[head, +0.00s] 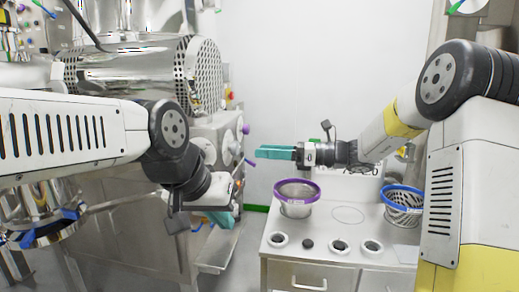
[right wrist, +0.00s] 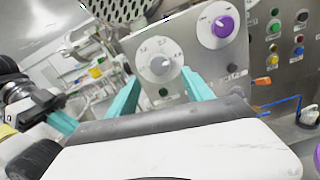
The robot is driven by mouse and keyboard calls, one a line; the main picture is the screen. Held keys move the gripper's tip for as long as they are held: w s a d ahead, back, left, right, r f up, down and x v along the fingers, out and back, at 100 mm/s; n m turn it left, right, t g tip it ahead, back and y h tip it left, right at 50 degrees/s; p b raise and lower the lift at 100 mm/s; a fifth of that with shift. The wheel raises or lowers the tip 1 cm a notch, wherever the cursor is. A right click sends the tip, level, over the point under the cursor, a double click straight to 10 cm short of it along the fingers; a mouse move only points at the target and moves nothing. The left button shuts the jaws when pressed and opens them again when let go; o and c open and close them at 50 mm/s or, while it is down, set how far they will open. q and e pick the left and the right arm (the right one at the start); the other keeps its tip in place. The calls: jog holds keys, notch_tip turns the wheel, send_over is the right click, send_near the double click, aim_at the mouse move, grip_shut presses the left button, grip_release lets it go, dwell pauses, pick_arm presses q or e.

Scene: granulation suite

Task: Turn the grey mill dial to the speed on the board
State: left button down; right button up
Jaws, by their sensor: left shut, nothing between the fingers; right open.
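The grey mill dial (right wrist: 160,65) is on a light metal panel (right wrist: 142,45), with small marks around it that I cannot read. My right gripper (right wrist: 160,88) is open, its teal fingers on either side of the dial's lower part in the right wrist view, with nothing between them. In the head view my right gripper (head: 276,152) points left toward the mill's panel, with a gap between. My left gripper (head: 220,217) is shut and empty, low beside the mill; its teal tip also shows in the right wrist view (right wrist: 62,122). A white board (head: 340,183) with dark lettering is mostly hidden behind my right arm.
A purple dial (right wrist: 222,27) sits up and right of the grey one. Coloured buttons (right wrist: 275,28) are farther right. A bench (head: 310,256) holds a purple-rimmed sieve (head: 297,208) and a blue-rimmed basket (head: 402,213). The pale wall behind is bare.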

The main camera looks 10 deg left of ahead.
aim_at(238, 149)
jog(key=a, duration=0.7)
jog(key=shift+w+a, duration=0.15)
jog(key=shift+a, duration=0.2)
grip_shut()
